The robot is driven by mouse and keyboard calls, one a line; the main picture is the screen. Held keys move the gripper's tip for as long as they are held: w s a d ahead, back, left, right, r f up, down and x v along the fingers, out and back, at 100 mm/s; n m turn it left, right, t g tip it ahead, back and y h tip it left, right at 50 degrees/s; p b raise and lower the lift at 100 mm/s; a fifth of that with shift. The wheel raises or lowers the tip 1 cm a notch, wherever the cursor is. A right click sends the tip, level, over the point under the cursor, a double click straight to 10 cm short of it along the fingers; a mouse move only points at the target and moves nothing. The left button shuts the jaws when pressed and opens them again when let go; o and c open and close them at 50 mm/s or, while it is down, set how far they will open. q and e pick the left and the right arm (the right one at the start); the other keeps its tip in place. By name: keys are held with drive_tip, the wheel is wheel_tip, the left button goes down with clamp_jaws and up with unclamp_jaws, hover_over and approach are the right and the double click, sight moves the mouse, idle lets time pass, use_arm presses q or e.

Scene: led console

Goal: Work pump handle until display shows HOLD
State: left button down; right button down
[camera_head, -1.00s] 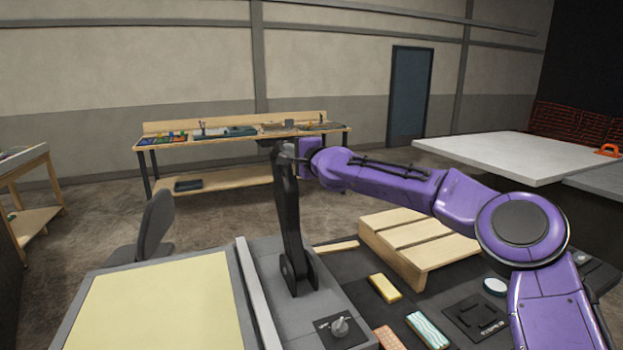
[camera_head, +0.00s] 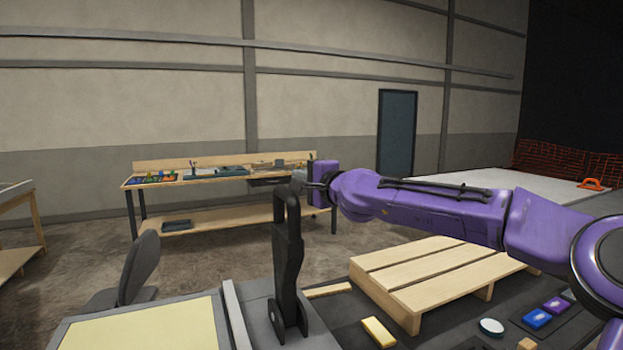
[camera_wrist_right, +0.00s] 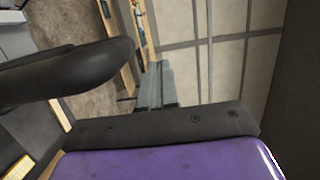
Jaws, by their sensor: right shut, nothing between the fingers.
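The pump handle (camera_head: 287,252) is a black lever with a looped top, standing nearly upright on the grey console (camera_head: 265,335). My right gripper (camera_head: 302,182) is at the top of the handle, on its right side, shut with nothing between the fingers. Whether it touches the loop cannot be told. In the right wrist view the grey fingers (camera_wrist_right: 155,85) are together, and a dark rounded bar (camera_wrist_right: 70,73), apparently the handle's loop, crosses at the left. No display reading shows. My left gripper is out of view.
A wooden pallet (camera_head: 440,275) lies on the dark surface right of the handle, with a yellow block (camera_head: 379,332), a round white-topped item (camera_head: 491,327) and small blocks nearby. A pale yellow panel (camera_head: 140,325) is at left. A workbench (camera_head: 215,178) stands behind.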

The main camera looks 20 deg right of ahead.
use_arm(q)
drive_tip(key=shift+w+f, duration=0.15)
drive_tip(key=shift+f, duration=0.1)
use_arm(e)
drive_tip(key=shift+s+d+r, duration=0.1)
drive_tip(key=shift+s+r, duration=0.2)
drive_tip(key=shift+s, duration=0.2)
drive_tip(key=shift+s+d+r, duration=0.1)
drive_tip(key=shift+s+r, duration=0.15)
drive_tip(key=shift+s, duration=0.2)
drive_tip(key=shift+s, duration=0.1)
idle(1.0)
